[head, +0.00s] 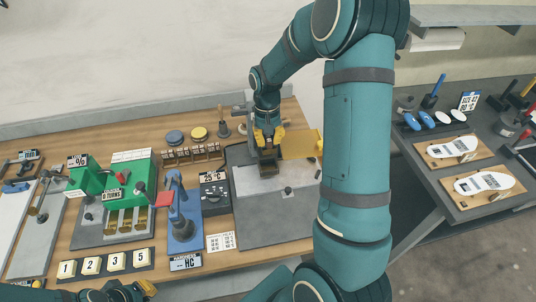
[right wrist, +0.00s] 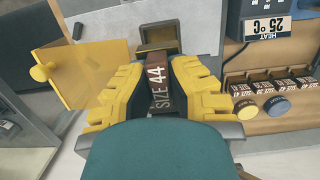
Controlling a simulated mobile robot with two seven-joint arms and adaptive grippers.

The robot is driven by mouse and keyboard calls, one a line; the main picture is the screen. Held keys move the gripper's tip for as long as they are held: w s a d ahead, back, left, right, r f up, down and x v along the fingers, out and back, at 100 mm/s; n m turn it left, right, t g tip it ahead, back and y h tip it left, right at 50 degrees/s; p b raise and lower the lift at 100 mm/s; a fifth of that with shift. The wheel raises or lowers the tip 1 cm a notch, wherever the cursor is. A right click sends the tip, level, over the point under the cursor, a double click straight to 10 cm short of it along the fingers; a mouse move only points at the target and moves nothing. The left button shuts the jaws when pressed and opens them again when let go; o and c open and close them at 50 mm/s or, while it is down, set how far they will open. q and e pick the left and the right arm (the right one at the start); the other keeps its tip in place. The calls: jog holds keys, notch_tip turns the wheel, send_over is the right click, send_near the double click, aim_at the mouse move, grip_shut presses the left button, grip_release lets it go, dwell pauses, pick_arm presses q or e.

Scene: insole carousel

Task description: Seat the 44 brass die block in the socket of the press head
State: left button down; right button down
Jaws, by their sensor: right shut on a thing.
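My right gripper (head: 267,136) hangs over the grey press plate in the head view. In the right wrist view, my right gripper (right wrist: 160,85) is shut on the dark die block marked SIZE 44 (right wrist: 158,95). A brass-rimmed rectangular frame (right wrist: 158,33), which looks like the press head's socket, lies just beyond the block. The block appears outside it; I cannot tell whether they touch. In the head view a dark boxy part (head: 268,168) shows below the fingers. My left gripper (head: 144,290) is only partly visible at the bottom left, its jaw opening unclear.
A yellow guard panel (head: 300,144) stands right of my right gripper, also in the right wrist view (right wrist: 90,70). A die rack (head: 192,154) and a heat box reading 25 °C (head: 213,190) stand left. The grey press plate (head: 270,215) has bare room in front.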

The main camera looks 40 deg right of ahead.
jog(key=shift+f, duration=3.45)
jog(key=shift+f+b, duration=0.3)
jog(key=shift+f, duration=0.05)
jog(key=c, duration=1.1)
grip_release()
jog(key=shift+c, duration=0.2)
jog(key=shift+r, duration=0.1)
jog(key=shift+r, duration=0.1)
